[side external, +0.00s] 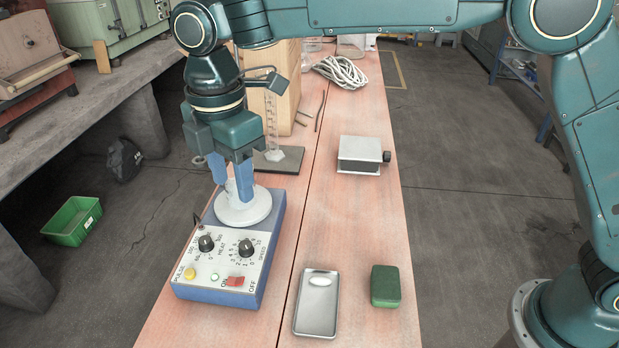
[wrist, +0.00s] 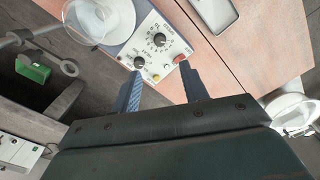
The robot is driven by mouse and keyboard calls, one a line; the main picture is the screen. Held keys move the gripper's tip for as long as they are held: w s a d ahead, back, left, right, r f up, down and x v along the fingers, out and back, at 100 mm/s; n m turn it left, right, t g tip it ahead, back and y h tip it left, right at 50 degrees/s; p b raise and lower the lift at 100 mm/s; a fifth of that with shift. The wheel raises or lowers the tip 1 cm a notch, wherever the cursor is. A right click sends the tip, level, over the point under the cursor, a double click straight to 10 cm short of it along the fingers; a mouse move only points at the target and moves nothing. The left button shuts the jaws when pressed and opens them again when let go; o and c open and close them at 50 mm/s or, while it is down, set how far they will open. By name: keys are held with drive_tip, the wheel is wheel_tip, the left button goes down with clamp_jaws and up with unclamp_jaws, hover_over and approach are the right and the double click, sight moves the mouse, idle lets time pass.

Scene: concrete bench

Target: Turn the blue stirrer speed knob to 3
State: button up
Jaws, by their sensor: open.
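The blue stirrer (side external: 218,297) stands on the bench, with a pale control panel and a round white top plate (side external: 243,214). Its speed knob (side external: 246,247) is black, on the right of the panel, ringed by printed numbers; the pointer's setting is too small to read surely. The speed knob also shows in the wrist view (wrist: 158,40), beyond and between the fingertips.
Beside the speed knob are a second black knob (side external: 206,243), a yellow button (side external: 190,273) and a red switch (side external: 235,281). A metal tray (side external: 317,318), green block (side external: 385,286) and metal box (side external: 360,153) lie to the right. A rod stand (side external: 278,160) is behind.

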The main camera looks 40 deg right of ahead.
sight(245, 245)
wheel_tip(245, 245, down, 14)
drive_tip(key=shift+r, duration=0.2)
idle(0.5)
clamp_jaws()
